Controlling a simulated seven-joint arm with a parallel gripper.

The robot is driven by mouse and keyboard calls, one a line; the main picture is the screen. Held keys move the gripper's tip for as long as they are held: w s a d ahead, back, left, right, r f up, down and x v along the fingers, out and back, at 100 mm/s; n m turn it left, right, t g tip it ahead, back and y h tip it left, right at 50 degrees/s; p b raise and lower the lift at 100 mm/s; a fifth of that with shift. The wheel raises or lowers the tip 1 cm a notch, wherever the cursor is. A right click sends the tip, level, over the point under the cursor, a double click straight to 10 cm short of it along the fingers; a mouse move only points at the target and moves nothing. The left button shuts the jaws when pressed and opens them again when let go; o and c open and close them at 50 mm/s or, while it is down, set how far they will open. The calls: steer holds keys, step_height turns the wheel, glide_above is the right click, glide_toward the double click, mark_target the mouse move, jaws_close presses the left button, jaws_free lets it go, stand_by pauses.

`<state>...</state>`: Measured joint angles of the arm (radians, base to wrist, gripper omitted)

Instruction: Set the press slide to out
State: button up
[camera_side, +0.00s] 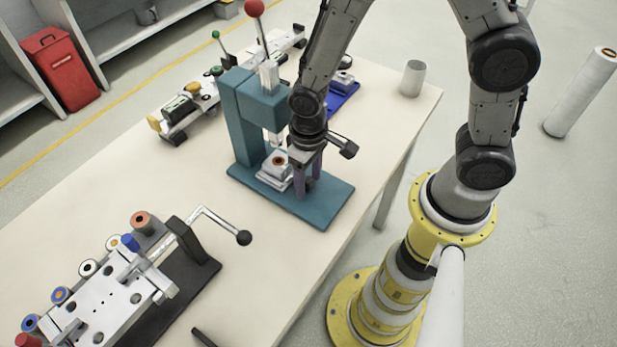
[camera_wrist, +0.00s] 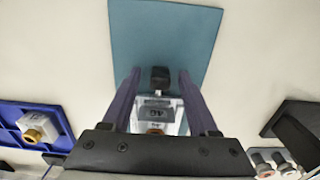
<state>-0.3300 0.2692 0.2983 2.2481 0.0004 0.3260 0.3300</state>
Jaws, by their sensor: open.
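The teal press (camera_side: 242,110) stands on the table with its base plate (camera_side: 325,200) reaching toward the front. The press slide (camera_side: 270,182) is a pale block low under the ram, with a copper-coloured ring on it. In the wrist view the slide (camera_wrist: 172,103) carries a dark label and has a black knob (camera_wrist: 160,78) at its outer end. My gripper (camera_side: 307,185) points down over the base plate in front of the slide. Its purple fingers are open, one on each side of the knob in the wrist view (camera_wrist: 160,73). Contact with the knob is not visible.
The press lever with its red ball (camera_side: 254,8) rises above. A crank fixture (camera_side: 110,290) stands at the front left. A blue tray (camera_side: 342,95) and a grey cup (camera_side: 413,78) are behind my gripper. Bare table lies between the press and the crank fixture.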

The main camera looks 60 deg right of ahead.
steer(key=shift+f, duration=0.15)
jaws_close()
stand_by(1.4)
